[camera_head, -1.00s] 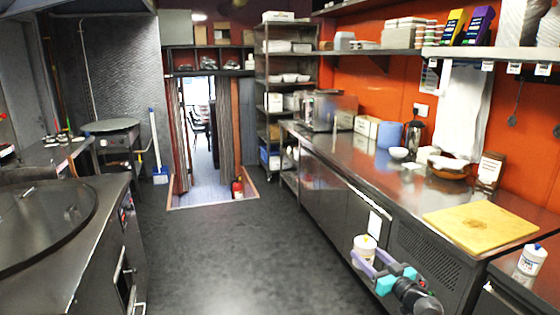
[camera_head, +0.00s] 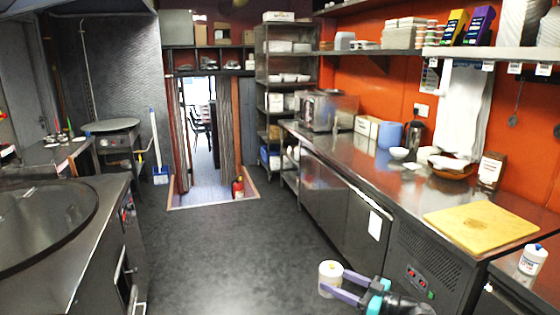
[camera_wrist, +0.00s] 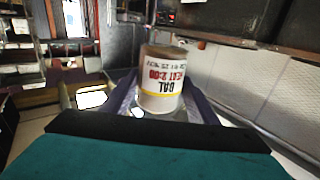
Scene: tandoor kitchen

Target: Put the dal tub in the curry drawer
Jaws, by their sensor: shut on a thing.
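The tub looks roughly upright in the head view. I cannot pick out the curry drawer for sure in either view.
A round-topped steel unit (camera_head: 40,225) stands at left. The dark floor (camera_head: 230,250) between is clear.

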